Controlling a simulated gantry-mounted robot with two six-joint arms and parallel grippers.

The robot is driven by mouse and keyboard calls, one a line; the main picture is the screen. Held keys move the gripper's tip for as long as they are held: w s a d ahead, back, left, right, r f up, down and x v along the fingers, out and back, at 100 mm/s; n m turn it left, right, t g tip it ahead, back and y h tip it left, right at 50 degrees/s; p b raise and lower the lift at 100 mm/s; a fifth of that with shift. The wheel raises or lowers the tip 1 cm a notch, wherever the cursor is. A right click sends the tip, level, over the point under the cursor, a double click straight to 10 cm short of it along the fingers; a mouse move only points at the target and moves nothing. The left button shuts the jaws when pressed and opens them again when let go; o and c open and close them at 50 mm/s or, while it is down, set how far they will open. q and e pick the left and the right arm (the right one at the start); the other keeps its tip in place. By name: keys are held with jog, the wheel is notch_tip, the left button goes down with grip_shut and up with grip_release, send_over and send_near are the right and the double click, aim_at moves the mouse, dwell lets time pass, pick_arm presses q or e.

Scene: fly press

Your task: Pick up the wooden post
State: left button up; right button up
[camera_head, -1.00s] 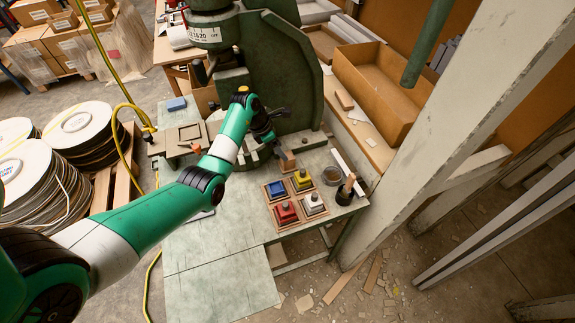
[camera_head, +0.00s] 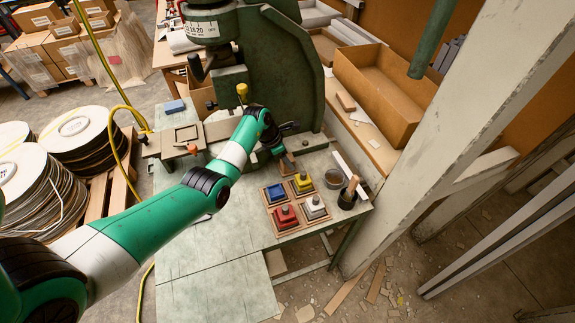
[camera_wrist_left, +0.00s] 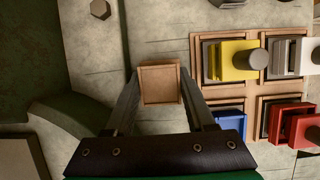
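The wooden post (camera_head: 288,163) stands upright on the green worktable, just behind the block holders. In the left wrist view I look down on its square end (camera_wrist_left: 160,84). My left gripper (camera_head: 284,151) is at the post, with its two fingers (camera_wrist_left: 160,76) open on either side of it. The gaps between the fingers and the post are very small, and I cannot tell whether they touch. The post's lower sides are hidden in the wrist view. My right gripper is not in view.
Yellow (camera_head: 302,182), blue (camera_head: 277,193), red (camera_head: 286,215) and white (camera_head: 315,207) knobbed blocks sit in wooden holders close to the post. The green press (camera_head: 279,70) stands behind. A round tin (camera_head: 333,179) and a dark cup (camera_head: 348,198) are right. The table's front left is clear.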

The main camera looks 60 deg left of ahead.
pick_arm(q)
grip_shut()
